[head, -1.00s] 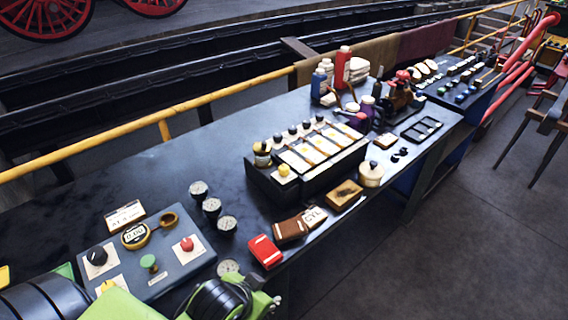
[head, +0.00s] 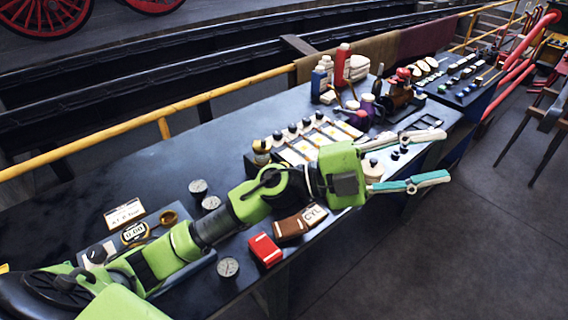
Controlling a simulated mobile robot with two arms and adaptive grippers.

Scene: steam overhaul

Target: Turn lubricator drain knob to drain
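The lubricator (head: 298,146), a black box with pale top panels and a row of dark-topped knobs (head: 292,131), stands in the middle of the bench. A brass-coloured fitting (head: 261,151) sits at its left end. My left arm covers its front and lower part, and I cannot tell which knob is the drain knob. My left gripper (head: 446,156) is open and empty, its pale and teal fingers spread apart over the bench's front edge, to the right of the lubricator. My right gripper is not in view.
A red box (head: 265,251) and a brown box labelled CYL (head: 291,228) lie near the front edge. Gauges (head: 228,267) stand at the left. Bottles (head: 342,65) and a dark tray (head: 423,129) are farther back and right. A yellow rail (head: 120,134) runs behind.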

